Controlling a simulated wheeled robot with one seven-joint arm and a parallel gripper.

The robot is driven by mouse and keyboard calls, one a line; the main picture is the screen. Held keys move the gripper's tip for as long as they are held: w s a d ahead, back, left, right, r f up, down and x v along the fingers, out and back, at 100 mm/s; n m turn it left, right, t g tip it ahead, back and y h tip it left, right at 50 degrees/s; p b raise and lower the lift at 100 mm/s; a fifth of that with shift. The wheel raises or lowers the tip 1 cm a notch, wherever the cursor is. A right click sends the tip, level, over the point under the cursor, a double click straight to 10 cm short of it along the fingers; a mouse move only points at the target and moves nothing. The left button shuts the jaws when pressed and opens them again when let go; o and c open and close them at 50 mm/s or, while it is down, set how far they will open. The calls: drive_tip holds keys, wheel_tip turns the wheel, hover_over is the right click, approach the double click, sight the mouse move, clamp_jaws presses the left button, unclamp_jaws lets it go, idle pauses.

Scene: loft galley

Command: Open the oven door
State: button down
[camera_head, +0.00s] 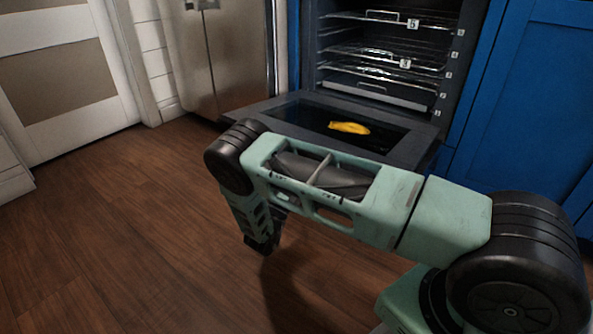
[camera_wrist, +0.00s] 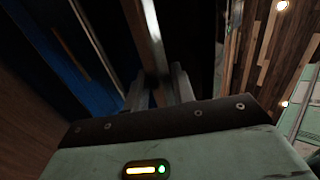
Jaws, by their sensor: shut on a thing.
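The oven door (camera_head: 290,104) is folded down and lies about level in front of the oven (camera_head: 385,60), whose inside is exposed. Its front edge is partly hidden behind my arm in the head view. My gripper (camera_wrist: 160,88) shows in the wrist view with its two fingers on either side of a shiny metal bar (camera_wrist: 151,40), which looks like the door handle. It is shut on this bar. The head view does not show the fingers clearly.
A yellow, banana-like thing (camera_head: 349,128) lies on the door's dark inner glass. Wire racks (camera_head: 385,50) are inside the oven. Blue cabinets (camera_head: 530,100) stand on the right and a steel fridge-like unit (camera_head: 225,60) on the left. The wooden floor (camera_head: 120,230) is clear at left.

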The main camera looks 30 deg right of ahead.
drive_tip(key=shift+d, duration=0.35)
drive_tip(key=c, duration=1.2)
unclamp_jaws()
drive_tip(key=shift+c, duration=0.2)
drive_tip(key=shift+a, duration=0.2)
drive_tip(key=shift+s+a+f, duration=0.1)
drive_tip(key=shift+a+f, duration=0.05)
drive_tip(key=shift+a, duration=0.1)
drive_tip(key=p+v, duration=0.3)
drive_tip(key=v, duration=0.8)
drive_tip(key=shift+f, duration=0.2)
